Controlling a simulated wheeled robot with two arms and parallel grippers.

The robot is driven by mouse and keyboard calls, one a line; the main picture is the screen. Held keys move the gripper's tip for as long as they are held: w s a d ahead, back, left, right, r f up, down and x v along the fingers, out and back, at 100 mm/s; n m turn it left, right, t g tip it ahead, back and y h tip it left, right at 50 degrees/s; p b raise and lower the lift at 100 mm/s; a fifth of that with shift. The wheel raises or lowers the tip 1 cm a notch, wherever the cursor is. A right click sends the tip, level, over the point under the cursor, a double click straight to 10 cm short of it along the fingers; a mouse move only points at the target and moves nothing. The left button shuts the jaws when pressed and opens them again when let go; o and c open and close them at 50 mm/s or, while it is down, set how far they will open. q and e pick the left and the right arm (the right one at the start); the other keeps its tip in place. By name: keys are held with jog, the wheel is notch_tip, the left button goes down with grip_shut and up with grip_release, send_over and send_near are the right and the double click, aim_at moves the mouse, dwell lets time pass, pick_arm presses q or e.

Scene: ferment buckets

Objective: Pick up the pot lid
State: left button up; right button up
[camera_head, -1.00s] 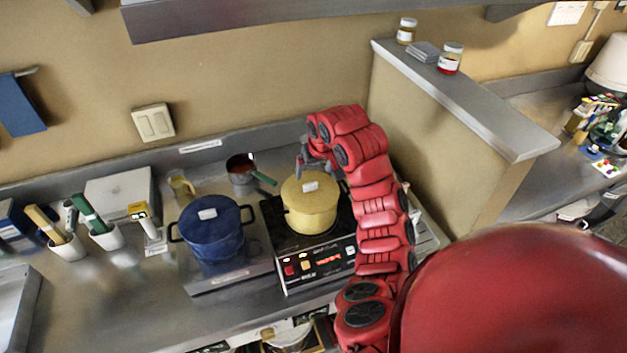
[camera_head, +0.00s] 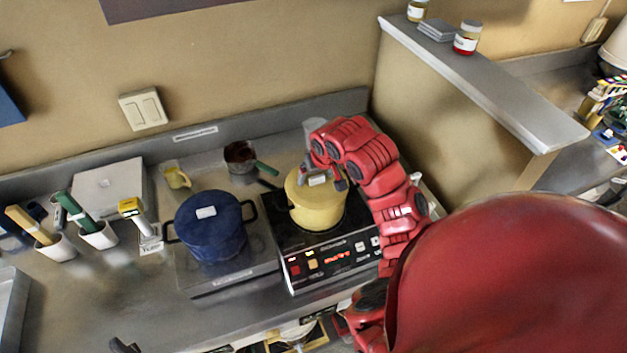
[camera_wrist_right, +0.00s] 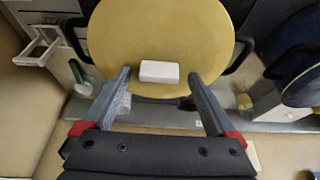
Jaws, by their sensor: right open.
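A yellow pot (camera_head: 316,207) with a yellow lid stands on the cooktop (camera_head: 330,256). The yellow lid (camera_head: 302,190) is on the pot, and its white block handle (camera_head: 317,180) is on top. In the right wrist view the lid (camera_wrist_right: 160,40) fills the upper middle, with the white handle (camera_wrist_right: 159,72) near its lower edge. My right gripper (camera_wrist_right: 160,82) is open, its two fingers spread to either side of the handle, with visible gaps. In the head view my right gripper (camera_head: 322,176) is over the lid. My left gripper is not identifiable.
A blue pot (camera_head: 211,232) with a lid stands left of the cooktop. A small saucepan (camera_head: 240,158) and a yellow jug (camera_head: 177,178) stand behind. White cups (camera_head: 98,236) with tools are farther left. A partition (camera_head: 450,150) rises to the right.

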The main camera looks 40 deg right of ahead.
jog(key=shift+s+a+r, duration=0.1)
jog(key=shift+s+r, duration=0.25)
jog(key=shift+s, duration=0.3)
jog(key=c, duration=0.4)
jog(key=shift+c, duration=1.3)
jog(key=shift+w+f, duration=0.15)
jog(key=shift+w, duration=0.1)
jog(key=c, duration=0.5)
grip_shut()
